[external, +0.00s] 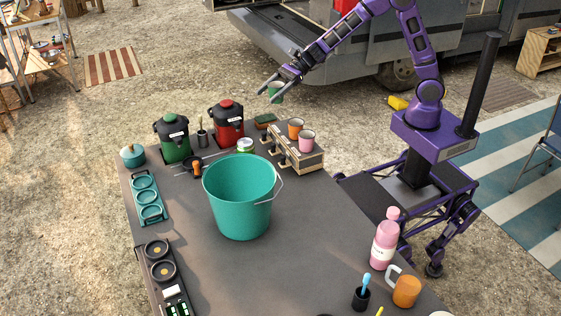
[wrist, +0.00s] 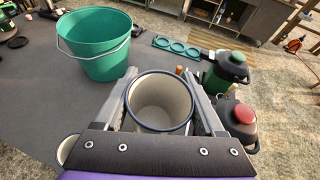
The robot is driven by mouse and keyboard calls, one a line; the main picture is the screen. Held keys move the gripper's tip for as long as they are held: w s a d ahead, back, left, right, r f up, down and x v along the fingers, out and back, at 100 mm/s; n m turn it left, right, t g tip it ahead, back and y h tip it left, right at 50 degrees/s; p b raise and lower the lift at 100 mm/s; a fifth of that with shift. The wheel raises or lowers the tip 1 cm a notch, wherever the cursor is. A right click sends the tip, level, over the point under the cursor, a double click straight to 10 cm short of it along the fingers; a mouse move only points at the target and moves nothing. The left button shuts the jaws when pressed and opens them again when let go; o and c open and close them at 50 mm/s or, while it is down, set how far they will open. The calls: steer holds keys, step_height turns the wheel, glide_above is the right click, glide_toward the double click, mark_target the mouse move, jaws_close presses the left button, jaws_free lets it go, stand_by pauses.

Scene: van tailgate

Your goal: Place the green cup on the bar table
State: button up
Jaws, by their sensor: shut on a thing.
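The green cup (external: 275,94) is held in the air by my gripper (external: 270,88), which is shut on it. In the wrist view my gripper (wrist: 163,82) has one finger on each side of the cup (wrist: 160,104). There I look into its pale, empty-looking inside and see its dark rim. In the external view most of the cup's upper part is hidden by the fingers. A long dark-topped table (external: 290,240) lies below and in front; the cup shows near its far edge, and I cannot tell whether it is over the top.
On the table stand a teal bucket (external: 240,200), a green dispenser (external: 173,140) and a red dispenser (external: 227,125). A case (external: 295,155) bears an orange cup (external: 295,128) and a pink cup (external: 307,140). The table's middle right is clear.

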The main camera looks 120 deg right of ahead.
steer(key=w+a+n+g+y+b, duration=0.15)
steer(key=w+a, duration=0.45)
steer(key=a, duration=0.6)
steer(key=w+a+n+g+y+b, duration=0.1)
steer(key=w+a+n+y+b, duration=0.15)
steer(key=w+a, duration=0.65)
steer(key=s+a+n+g+y+b, duration=0.2)
steer(key=a+n+g+y, duration=0.15)
steer(key=a, duration=2.25)
steer(key=shift+t, duration=0.5)
steer(key=f, duration=0.7)
steer(key=f+b, duration=0.1)
steer(key=f, duration=1.5)
steer(key=shift+a+b, duration=0.3)
steer(key=shift+b, duration=0.05)
steer(key=shift+f, duration=0.1)
steer(key=shift+f, duration=0.15)
steer(key=o, duration=1.4)
steer(key=shift+d+r, duration=0.2)
steer(key=shift+r, duration=0.1)
steer(key=v, duration=1.1)
steer(key=shift+s+d+r, duration=0.1)
steer(key=shift+s+r, duration=0.15)
steer(key=shift+s, duration=0.05)
